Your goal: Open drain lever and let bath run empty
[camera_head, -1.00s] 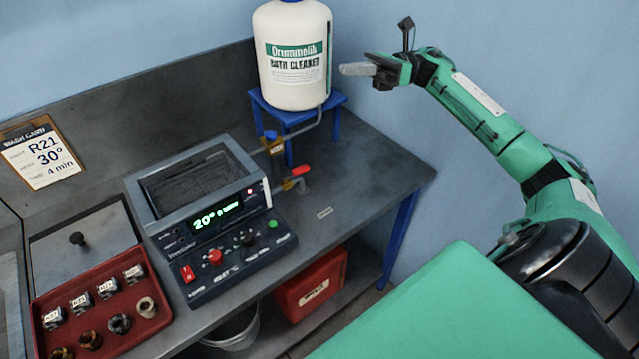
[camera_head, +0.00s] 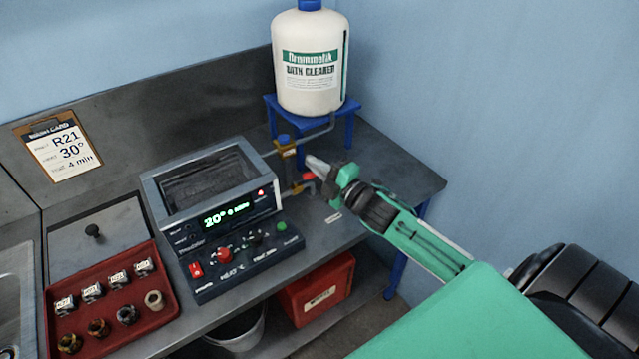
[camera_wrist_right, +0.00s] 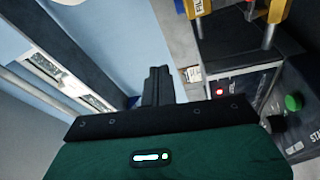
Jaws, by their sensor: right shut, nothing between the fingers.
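The drain lever (camera_head: 309,176) has a red handle on a brass valve at the right side of the bath (camera_head: 176,213), low over the bench. My left gripper is not in view.
A white cleaner bottle (camera_head: 309,65) stands on a blue stand (camera_head: 353,103) behind the lever. A blue-handled valve (camera_head: 284,140) sits close by. The control panel (camera_head: 245,262) is in front of the bath. A red tray (camera_head: 140,325) with several parts lies left. A bucket (camera_head: 238,335) stands below.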

